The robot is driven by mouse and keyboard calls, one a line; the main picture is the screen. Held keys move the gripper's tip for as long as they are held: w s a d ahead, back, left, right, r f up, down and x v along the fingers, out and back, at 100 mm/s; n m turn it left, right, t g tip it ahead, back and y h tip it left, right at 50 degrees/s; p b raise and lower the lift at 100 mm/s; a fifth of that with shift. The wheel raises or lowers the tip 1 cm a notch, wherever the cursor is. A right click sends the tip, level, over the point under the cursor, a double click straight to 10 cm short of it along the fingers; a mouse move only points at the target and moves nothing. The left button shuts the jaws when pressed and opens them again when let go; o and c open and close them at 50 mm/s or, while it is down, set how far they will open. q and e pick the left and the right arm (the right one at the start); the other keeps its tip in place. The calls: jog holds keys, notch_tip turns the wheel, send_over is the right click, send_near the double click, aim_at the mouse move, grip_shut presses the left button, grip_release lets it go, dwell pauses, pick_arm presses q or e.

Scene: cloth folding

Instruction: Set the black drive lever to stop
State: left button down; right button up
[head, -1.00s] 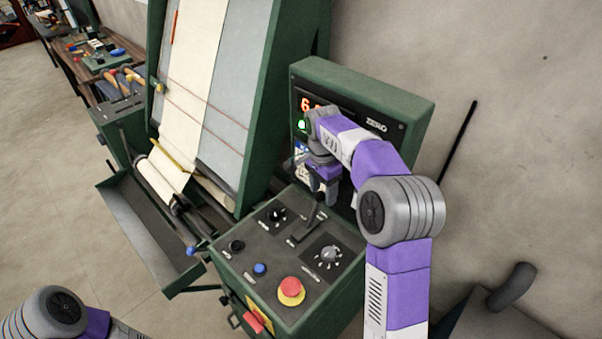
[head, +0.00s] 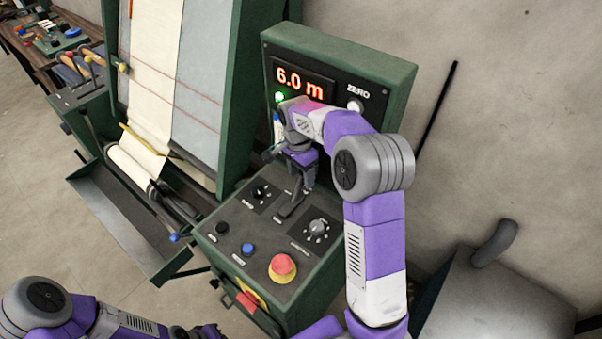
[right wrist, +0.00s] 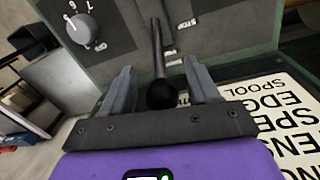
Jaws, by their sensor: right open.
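The black drive lever (head: 292,203) stands on the sloped top of the green control box (head: 225,262), between the small black switch and the grey dial. In the right wrist view the lever (right wrist: 158,60) rises with its round knob between the two fingers of my right gripper (right wrist: 160,95). The fingers are apart, with a gap on each side of the lever. In the head view my right gripper (head: 302,178) is above the lever, partly hiding it. Part of my left arm (head: 110,322) shows at the bottom left; its gripper's fingers are not clearly visible.
A red mushroom button (head: 283,267), a blue button (head: 248,249) and a grey dial (head: 317,229) sit close to the lever. The display panel (head: 340,60) reads 6.0 m and rises behind. Fabric (head: 150,85) hangs on the machine to the left.

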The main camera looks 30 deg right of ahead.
aim_at(297, 190)
grip_shut()
jog(key=shift+s+a+r+t+h+b, duration=0.15)
jog(key=shift+s+a+t+h+b, duration=0.05)
jog(key=shift+a+h+b, duration=0.3)
jog(key=shift+s+a+r+t+h+b, duration=0.1)
jog(key=shift+s+a+t+h+b, duration=0.1)
jog(key=shift+a+h+b, duration=0.3)
jog(key=shift+s+a+r+t+h+b, duration=0.1)
jog(key=shift+s+a+t+h+b, duration=0.1)
jog(key=shift+a+h+b, duration=0.2)
jog(key=shift+s+a+r+t+h+b, duration=0.15)
jog(key=shift+a+h+b, duration=0.15)
jog(key=shift+a+b, duration=0.15)
jog(key=shift+s+a, duration=0.3)
jog(key=shift+a, duration=0.45)
grip_release()
